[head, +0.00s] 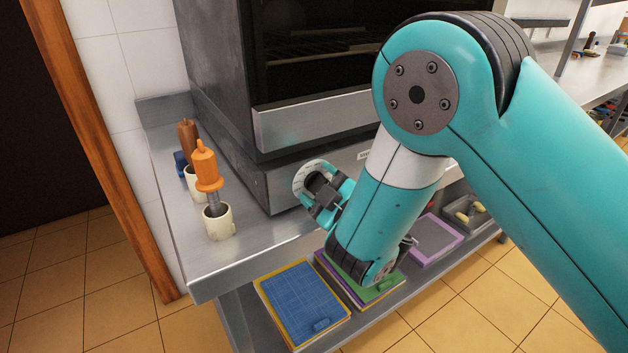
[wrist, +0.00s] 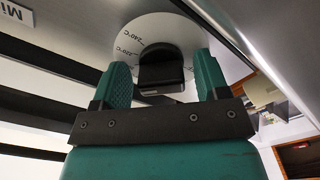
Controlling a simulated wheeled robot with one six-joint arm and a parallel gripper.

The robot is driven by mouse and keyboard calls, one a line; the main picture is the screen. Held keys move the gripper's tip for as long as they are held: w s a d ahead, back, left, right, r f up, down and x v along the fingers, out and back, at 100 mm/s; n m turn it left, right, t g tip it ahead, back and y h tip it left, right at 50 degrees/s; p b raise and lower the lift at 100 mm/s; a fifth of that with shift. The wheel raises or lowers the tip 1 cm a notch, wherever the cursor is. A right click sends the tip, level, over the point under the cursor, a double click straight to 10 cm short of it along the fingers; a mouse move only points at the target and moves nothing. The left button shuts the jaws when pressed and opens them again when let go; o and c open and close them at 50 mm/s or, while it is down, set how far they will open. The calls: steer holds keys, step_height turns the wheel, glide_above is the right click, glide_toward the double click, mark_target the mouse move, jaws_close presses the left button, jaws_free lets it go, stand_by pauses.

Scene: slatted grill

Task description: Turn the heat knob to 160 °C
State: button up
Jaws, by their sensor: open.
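The heat knob is a black grip (wrist: 162,76) on a round white dial (wrist: 140,32) with temperature marks. In the wrist view, 240 °C and 220 °C read on the dial's left side; the rest of the scale is hidden or out of view. My gripper (wrist: 161,60) is open, with one teal finger on each side of the black grip. I cannot tell whether either finger touches it. In the head view the dial (head: 301,176) is on the oven's lower front panel, partly covered by my gripper (head: 325,190).
The oven (head: 310,122) stands on a steel counter (head: 245,262). Cream cups (head: 219,226) holding orange- and brown-handled tools stand left of the knob. A blue board (head: 300,298), a green board (head: 378,290) and a purple-edged tray (head: 436,238) lie on the shelf below.

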steer(key=shift+f, duration=0.15)
steer(key=shift+d, duration=0.1)
steer(key=c, duration=0.8)
steer(key=shift+c, duration=0.2)
steer(key=shift+n, duration=0.3)
steer(key=n, duration=1.1)
steer(key=shift+s, duration=0.1)
